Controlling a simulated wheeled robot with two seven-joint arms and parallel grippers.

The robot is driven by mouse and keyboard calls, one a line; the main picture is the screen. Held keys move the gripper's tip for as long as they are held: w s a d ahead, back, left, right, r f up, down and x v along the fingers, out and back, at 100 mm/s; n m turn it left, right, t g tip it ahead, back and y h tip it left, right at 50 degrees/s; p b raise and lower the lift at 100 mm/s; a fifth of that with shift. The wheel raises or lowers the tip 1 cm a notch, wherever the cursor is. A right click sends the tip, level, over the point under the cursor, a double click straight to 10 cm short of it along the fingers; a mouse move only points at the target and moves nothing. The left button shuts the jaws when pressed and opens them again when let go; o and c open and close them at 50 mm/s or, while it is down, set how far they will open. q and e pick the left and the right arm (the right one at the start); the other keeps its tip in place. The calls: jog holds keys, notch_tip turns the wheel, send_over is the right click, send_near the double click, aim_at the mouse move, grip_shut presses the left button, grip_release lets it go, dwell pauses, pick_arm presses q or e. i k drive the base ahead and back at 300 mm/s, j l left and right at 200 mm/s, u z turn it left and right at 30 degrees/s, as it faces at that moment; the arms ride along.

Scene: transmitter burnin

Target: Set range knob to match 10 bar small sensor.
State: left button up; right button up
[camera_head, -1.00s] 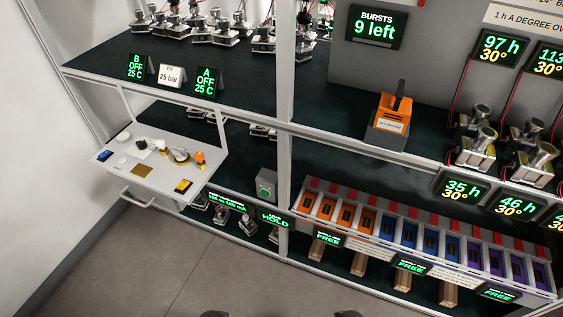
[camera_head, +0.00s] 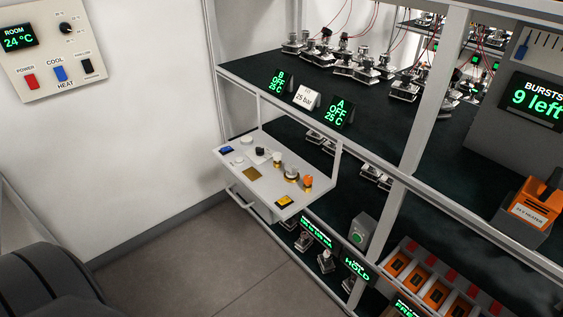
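A white pull-out tray (camera_head: 233,167) on the left of the rack carries several small fittings. Among them are a black knob (camera_head: 260,151), an orange-topped knob (camera_head: 308,182) and metal fittings. I cannot read which knob is the range knob or its setting. Neither gripper is in view.
A wall panel (camera_head: 48,53) at upper left has a 24 °C display, a black dial (camera_head: 65,28) and red, blue and black switches. An orange-and-black device (camera_head: 533,207) and orange bins (camera_head: 415,281) are at right. The floor (camera_head: 215,270) before the tray is clear.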

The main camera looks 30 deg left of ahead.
aim_at(259, 150)
jog(key=i+j+u, duration=0.4)
jog(key=i, duration=0.25)
jog(key=i+u, duration=0.35)
jog(key=i, duration=0.3)
jog(key=k, duration=0.2)
jog(key=j+z, duration=0.05)
